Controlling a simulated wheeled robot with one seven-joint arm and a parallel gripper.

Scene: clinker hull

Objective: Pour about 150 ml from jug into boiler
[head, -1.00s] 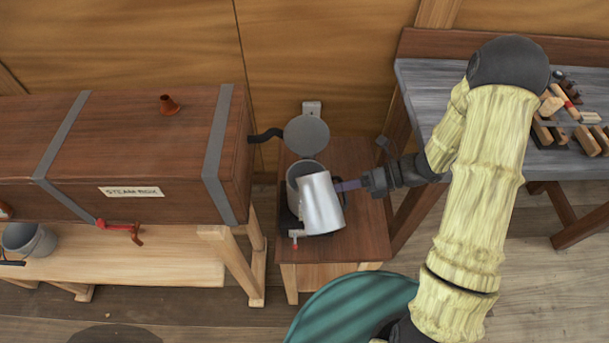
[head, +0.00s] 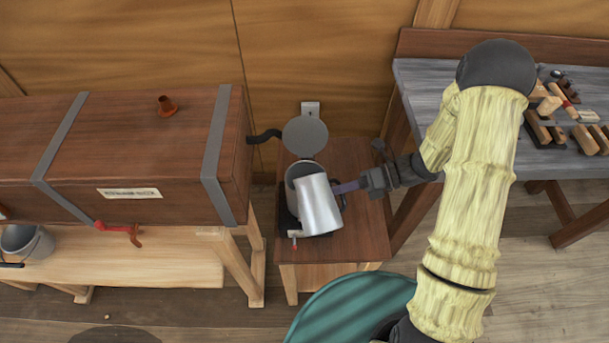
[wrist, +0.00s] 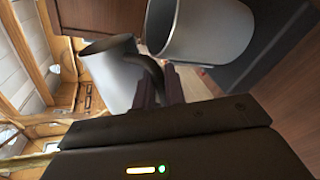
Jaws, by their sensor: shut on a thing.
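The boiler (head: 292,188) is a grey metal pot on a small wooden stand, with its round lid (head: 306,136) swung open behind it. The silver jug (head: 320,208) is tilted, its upper left end over the boiler's mouth and hiding much of the boiler. My gripper (head: 346,187) is shut on the jug's handle from the right. In the wrist view, the fingers (wrist: 160,88) hold the dark handle (wrist: 150,72) of the jug (wrist: 110,78), with the boiler (wrist: 205,35) beside it. No liquid stream shows, and the levels inside are hidden.
A wooden steam box (head: 150,150) with metal bands stands close on the left. A grey workbench (head: 440,110) with wooden tools is on the right. The stand's right side (head: 365,225) is clear.

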